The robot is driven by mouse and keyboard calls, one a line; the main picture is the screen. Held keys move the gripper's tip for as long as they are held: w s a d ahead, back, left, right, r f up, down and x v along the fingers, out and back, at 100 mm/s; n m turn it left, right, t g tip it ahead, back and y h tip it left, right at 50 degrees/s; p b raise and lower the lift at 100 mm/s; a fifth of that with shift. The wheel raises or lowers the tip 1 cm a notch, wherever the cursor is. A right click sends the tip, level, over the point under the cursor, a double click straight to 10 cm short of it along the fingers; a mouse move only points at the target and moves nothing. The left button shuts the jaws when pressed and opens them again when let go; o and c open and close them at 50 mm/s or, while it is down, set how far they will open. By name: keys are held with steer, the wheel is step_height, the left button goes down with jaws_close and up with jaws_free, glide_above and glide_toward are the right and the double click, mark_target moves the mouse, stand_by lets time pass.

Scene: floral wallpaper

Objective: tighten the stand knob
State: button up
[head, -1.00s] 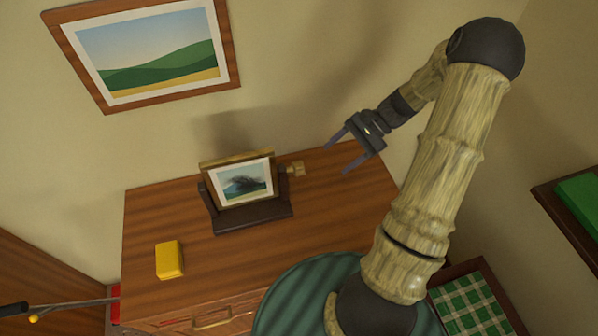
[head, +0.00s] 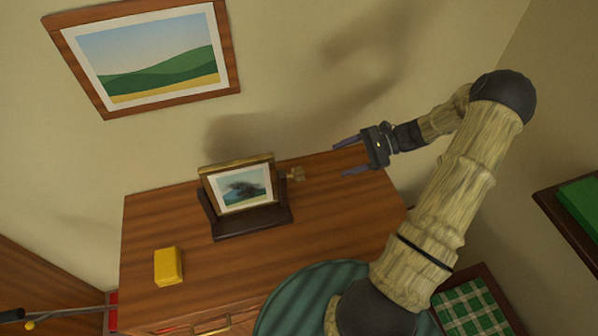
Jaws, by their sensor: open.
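A small framed picture (head: 242,188) stands in a dark wooden stand (head: 250,222) on the wooden dresser. The stand knob (head: 296,174), small and brass-coloured, sticks out from the stand's right side. My gripper (head: 338,158) is to the right of the knob, its two fingers spread and pointing left towards it. The fingers are empty and apart from the knob.
The dresser top (head: 330,225) is bare to the right of the stand. A yellow block (head: 168,267) lies at its front left. A landscape picture (head: 150,62) hangs on the wall behind. A shelf with a green item (head: 580,208) is at the right.

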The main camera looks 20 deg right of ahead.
mark_target(299, 174)
steer(key=p+x, duration=0.3)
steer(key=x, duration=1.1)
steer(key=c, duration=1)
